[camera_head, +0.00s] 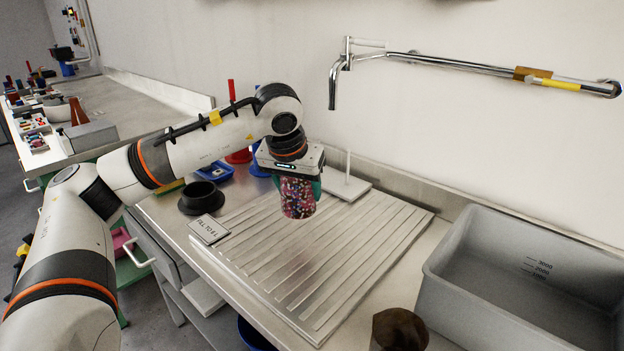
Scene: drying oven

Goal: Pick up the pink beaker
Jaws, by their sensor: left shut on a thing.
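The pink beaker (298,203) is speckled pink, dark and white. It is upright over the ridged drainboard (350,255), near its back part. My left gripper (297,186) points down and is shut on the beaker, with a green finger showing at its right side. The gripper hides the beaker's top. I cannot tell whether its base touches the board. My right gripper is not in view.
A dark brown vessel (400,330) stands at the front edge. A black round dish (201,196), a blue tray (214,172) and a white stand (346,186) sit around the drainboard.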

